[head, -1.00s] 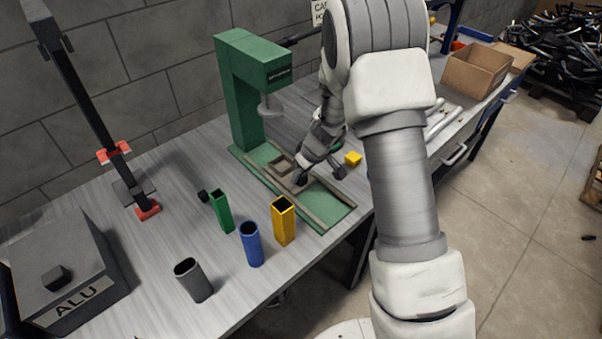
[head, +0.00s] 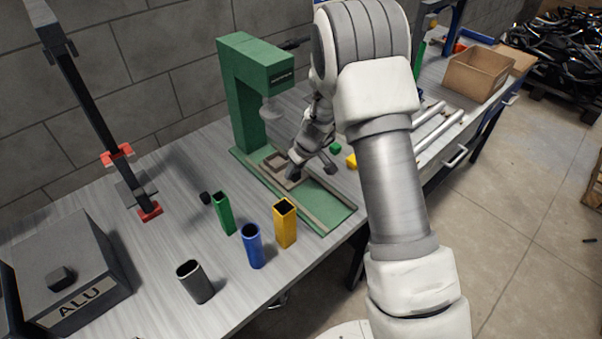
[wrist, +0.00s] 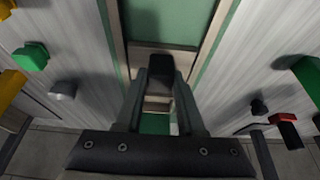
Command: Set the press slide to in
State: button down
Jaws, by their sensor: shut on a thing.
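The green press (head: 248,95) stands on the bench with its round ram (head: 271,112) over its green base. The press slide, a tan tray (head: 270,166), sits between the rails (head: 318,207) below the ram, toward the column end. My gripper (head: 301,170) is at the slide's near end. In the wrist view my gripper (wrist: 161,88) is shut on the slide's dark handle (wrist: 160,65). The handle is hidden behind my fingers in the head view. The front stretch of the rails is empty.
Yellow (head: 285,222), blue (head: 251,245), green (head: 223,213) and grey (head: 195,281) tubes stand in front of the press. A yellow block (head: 351,161) and a green piece (head: 335,147) lie to its right. A cardboard box (head: 477,75) is farther back.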

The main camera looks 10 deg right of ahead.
jog(key=shift+w+a, duration=0.2)
jog(key=shift+w, duration=0.1)
jog(key=shift+r, duration=0.1)
jog(key=c, duration=0.5)
grip_release()
jog(key=p+v, duration=0.1)
jog(key=v, duration=1.6)
jog(key=shift+s+r, duration=0.1)
